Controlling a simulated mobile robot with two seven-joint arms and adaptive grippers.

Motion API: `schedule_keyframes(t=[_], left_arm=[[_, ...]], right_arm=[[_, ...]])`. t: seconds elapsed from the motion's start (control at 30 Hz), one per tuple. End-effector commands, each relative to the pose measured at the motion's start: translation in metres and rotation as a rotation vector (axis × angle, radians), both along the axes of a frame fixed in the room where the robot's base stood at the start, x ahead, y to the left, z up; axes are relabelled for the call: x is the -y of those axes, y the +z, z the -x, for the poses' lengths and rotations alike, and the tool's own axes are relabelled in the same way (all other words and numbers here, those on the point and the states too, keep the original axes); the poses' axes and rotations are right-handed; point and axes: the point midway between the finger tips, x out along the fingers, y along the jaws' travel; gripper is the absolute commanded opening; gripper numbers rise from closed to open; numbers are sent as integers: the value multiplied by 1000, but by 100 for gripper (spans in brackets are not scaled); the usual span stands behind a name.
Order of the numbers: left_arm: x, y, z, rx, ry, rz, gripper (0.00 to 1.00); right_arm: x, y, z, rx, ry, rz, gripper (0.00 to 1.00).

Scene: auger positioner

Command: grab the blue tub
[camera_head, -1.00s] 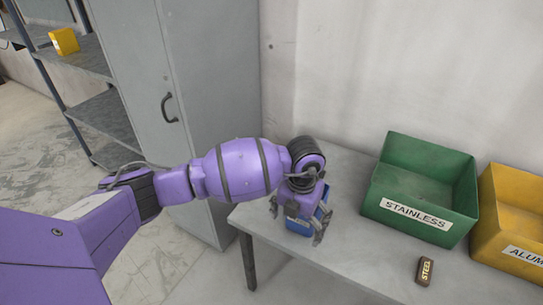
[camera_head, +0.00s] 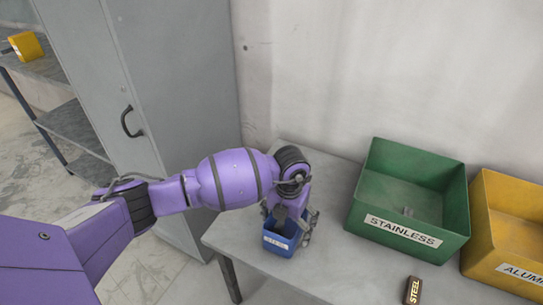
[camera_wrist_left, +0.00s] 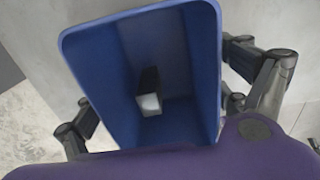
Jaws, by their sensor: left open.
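The blue tub (camera_head: 280,246) stands near the front left of the table, with a pale label on its front. My left gripper (camera_head: 288,226) is open at the tub, pointing down with its fingers on opposite sides of it. In the left wrist view the tub (camera_wrist_left: 110,75) fills the middle, between the two dark fingers. I cannot tell whether the fingers touch its walls. A small dark and pale block (camera_wrist_left: 149,98) lies inside the tub. My right gripper is not in view.
A green bin (camera_head: 376,222) marked STAINLESS stands to the right on the table (camera_head: 335,265), holding a small grey piece. A yellow bin (camera_head: 488,255) is beside it. A grey cabinet (camera_head: 165,95) stands behind my left arm.

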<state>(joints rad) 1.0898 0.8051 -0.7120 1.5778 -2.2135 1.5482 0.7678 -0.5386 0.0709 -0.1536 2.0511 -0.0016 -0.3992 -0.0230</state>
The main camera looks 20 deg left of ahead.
Motion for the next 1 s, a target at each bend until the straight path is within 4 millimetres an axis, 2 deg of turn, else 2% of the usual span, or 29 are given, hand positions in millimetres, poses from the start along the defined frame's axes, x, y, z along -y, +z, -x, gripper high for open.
schedule_keyframes(t=[0.1,0.2,0.43,0.73,1.0], left_arm=[[0,-16,-3,3,-1,1,92],[1,-22,-3,4,-1,2,92],[0,-24,-3,5,-2,1,92],[0,-24,-3,4,-2,1,54],[0,-25,-2,3,-2,1,51]], right_arm=[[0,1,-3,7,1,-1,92],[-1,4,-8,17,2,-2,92],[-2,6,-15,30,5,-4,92],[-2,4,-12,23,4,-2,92],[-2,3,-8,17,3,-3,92]])
